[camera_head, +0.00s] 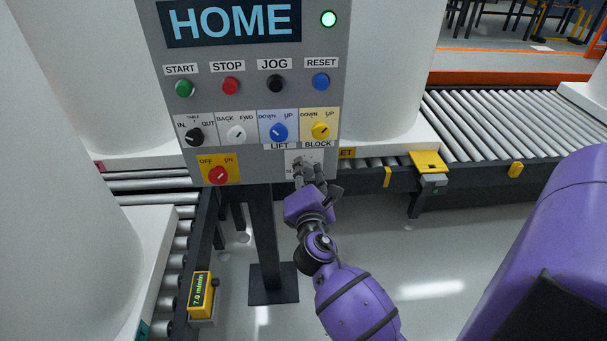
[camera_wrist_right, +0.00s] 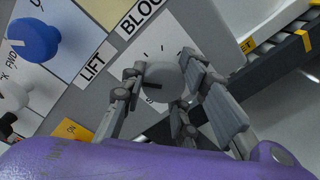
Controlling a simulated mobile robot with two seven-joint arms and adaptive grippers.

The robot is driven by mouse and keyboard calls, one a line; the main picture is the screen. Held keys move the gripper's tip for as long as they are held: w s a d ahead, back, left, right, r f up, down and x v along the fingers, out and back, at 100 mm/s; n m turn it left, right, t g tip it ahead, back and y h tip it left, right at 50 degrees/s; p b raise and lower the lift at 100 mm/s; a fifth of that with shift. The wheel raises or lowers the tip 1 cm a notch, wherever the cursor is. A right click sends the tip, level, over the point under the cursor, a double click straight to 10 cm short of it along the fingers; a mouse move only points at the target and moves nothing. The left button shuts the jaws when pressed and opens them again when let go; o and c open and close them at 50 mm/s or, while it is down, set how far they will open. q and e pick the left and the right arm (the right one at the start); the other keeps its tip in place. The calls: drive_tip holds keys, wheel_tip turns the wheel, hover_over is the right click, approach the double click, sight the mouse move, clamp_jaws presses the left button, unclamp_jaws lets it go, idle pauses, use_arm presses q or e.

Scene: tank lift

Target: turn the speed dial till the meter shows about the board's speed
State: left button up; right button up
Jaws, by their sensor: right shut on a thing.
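The speed dial (camera_wrist_right: 164,84) is a round light-grey knob on a white plate with tick marks, low on the control panel, below the BLOCK label. A dark pointer mark on it points left in the wrist view. My right gripper (camera_wrist_right: 163,76) is shut on the dial, with fingers on both sides of it. In the head view the right gripper (camera_head: 313,174) covers most of the plate and its lettering. The meter (camera_head: 201,290) is a yellow box at the lower left, reading 7.0 m/min in green. The panel's display board (camera_head: 230,20) reads HOME; no speed shows on it. My left gripper is not in view.
Above the dial are several switches, including the blue LIFT knob (camera_head: 279,131) and yellow BLOCK knob (camera_head: 320,130). A red OFF/ON knob (camera_head: 219,175) sits to the left. Roller conveyors (camera_head: 500,120) and large white tanks surround the panel.

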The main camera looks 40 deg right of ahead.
drive_tip(key=m, duration=0.2)
drive_tip(key=m+b, duration=0.1)
drive_tip(key=m, duration=0.1)
drive_tip(key=shift+r+m, duration=0.3)
drive_tip(key=shift+r, duration=0.05)
drive_tip(key=m+b, duration=0.1)
drive_tip(key=m, duration=0.3)
drive_tip(key=shift+d, duration=0.1)
drive_tip(key=shift+d+r+m, duration=0.1)
drive_tip(key=shift+m, duration=1.3)
drive_tip(key=o, duration=1.1)
drive_tip(key=shift+s+d, duration=0.1)
drive_tip(key=shift+s, duration=0.05)
drive_tip(key=shift+c, duration=0.2)
drive_tip(key=shift+f, duration=0.25)
